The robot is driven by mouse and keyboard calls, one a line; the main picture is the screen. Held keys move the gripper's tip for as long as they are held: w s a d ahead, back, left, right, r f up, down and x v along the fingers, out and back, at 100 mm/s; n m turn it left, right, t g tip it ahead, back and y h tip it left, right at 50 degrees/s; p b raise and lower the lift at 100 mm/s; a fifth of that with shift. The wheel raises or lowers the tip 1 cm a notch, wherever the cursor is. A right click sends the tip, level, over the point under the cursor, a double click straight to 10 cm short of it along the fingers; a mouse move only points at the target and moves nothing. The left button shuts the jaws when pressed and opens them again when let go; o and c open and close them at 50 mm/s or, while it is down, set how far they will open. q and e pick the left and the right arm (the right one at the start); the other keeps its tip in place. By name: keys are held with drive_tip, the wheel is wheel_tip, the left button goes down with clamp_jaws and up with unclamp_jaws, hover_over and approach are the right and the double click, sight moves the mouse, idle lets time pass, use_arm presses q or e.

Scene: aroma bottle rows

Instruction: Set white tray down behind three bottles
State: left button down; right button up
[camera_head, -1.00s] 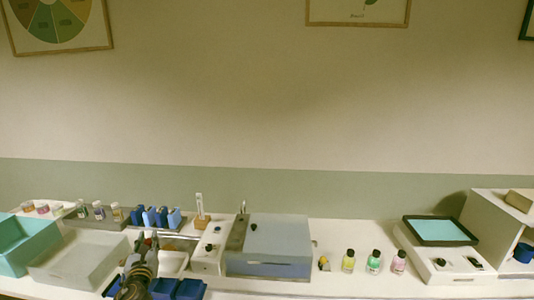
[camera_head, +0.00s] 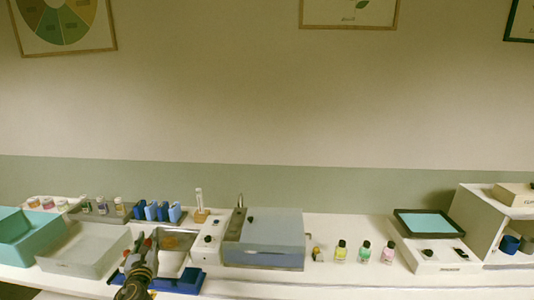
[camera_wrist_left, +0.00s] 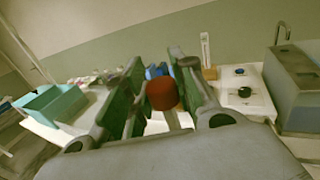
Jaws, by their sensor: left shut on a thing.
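My left gripper (camera_head: 148,240) is over the left part of the counter in the head view. In the left wrist view, its fingers (camera_wrist_left: 160,90) are closed around a dark red rounded piece (camera_wrist_left: 162,94). I cannot tell whether this piece belongs to a tray. A white tray (camera_head: 172,262) shows beside and behind the gripper, partly hidden by it. Three small bottles stand upright in a row right of the grey-blue box: yellow-green (camera_head: 341,251), green (camera_head: 365,252) and pink (camera_head: 388,253). My right gripper is not in view.
A grey-blue box (camera_head: 270,240) with a sink-like end stands between gripper and bottles. A pale open bin (camera_head: 85,250) and teal bin (camera_head: 28,240) stand at left.

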use_arm(q)
drive_tip(key=shift+w+d+r, duration=0.15)
drive_tip(key=shift+w, duration=0.1)
drive_tip(key=shift+d+r+m+h, duration=0.15)
drive_tip(key=shift+d+r+h, duration=0.1)
drive_tip(key=shift+r, duration=0.2)
drive_tip(key=shift+d+r+m+h, duration=0.15)
drive_tip(key=shift+r+h, duration=0.1)
drive_tip(key=shift+r, duration=0.15)
drive_tip(key=s+d+r+m+h+b, duration=0.1)
drive_tip(key=s+d+m+h, duration=0.25)
drive_tip(key=d, duration=0.65)
drive_tip(key=s+d+f+b, duration=0.2)
drive_tip(key=s+f, duration=0.4)
drive_tip(key=f, duration=0.4)
drive_tip(key=s+d+f+h+b, duration=0.1)
drive_tip(key=s+d+f+b, duration=0.2)
drive_tip(key=f, duration=0.7)
drive_tip(key=shift+s+d+f+t, duration=0.4)
drive_tip(key=shift+s+d, duration=0.8)
drive_tip(key=shift+s, duration=0.4)
drive_tip(key=shift+r+n, duration=0.1)
drive_tip(key=shift+n, duration=0.15)
